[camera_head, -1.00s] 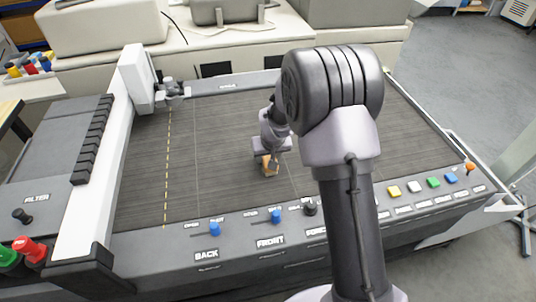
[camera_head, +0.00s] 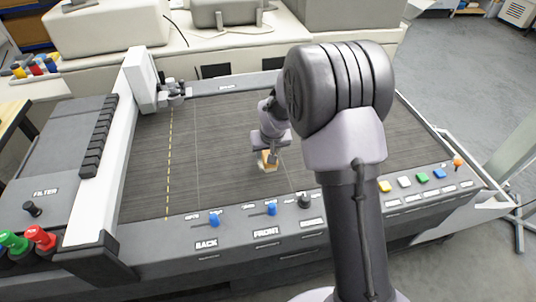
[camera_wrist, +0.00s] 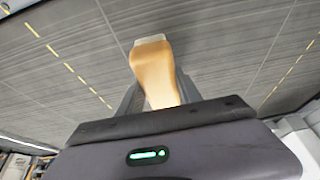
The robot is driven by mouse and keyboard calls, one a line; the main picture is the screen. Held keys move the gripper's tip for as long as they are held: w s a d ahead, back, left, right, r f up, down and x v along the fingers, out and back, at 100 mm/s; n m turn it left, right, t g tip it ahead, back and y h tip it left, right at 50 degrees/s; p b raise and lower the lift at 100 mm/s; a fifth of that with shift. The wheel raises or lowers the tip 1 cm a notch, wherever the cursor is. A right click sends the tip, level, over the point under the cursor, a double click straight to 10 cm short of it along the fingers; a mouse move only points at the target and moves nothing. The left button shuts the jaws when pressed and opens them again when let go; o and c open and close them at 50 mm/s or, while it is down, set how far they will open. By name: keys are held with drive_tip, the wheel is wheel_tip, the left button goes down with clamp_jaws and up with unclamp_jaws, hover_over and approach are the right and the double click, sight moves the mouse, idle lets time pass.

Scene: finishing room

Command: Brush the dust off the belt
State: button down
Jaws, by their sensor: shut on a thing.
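The belt (camera_head: 225,130) is a wide dark grey, ribbed surface with a dashed yellow line near its left side. My gripper (camera_head: 268,155) is over the middle of the belt, pointing down. It is shut on a brush with a tan wooden handle (camera_wrist: 156,75); the brush (camera_head: 267,164) shows small in the head view. Its pale end is at or close to the belt, and I cannot tell whether it touches. No dust can be made out on the belt in either view.
A white gantry beam (camera_head: 108,150) runs along the belt's left side, with a small carriage (camera_head: 175,90) at its far end. A front panel carries blue levers (camera_head: 214,219), a black knob (camera_head: 304,201) and coloured buttons (camera_head: 404,181). Pale machine housings (camera_head: 105,32) stand behind.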

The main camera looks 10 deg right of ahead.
drive_tip(key=shift+r+p, duration=0.8)
drive_tip(key=shift+r, duration=0.75)
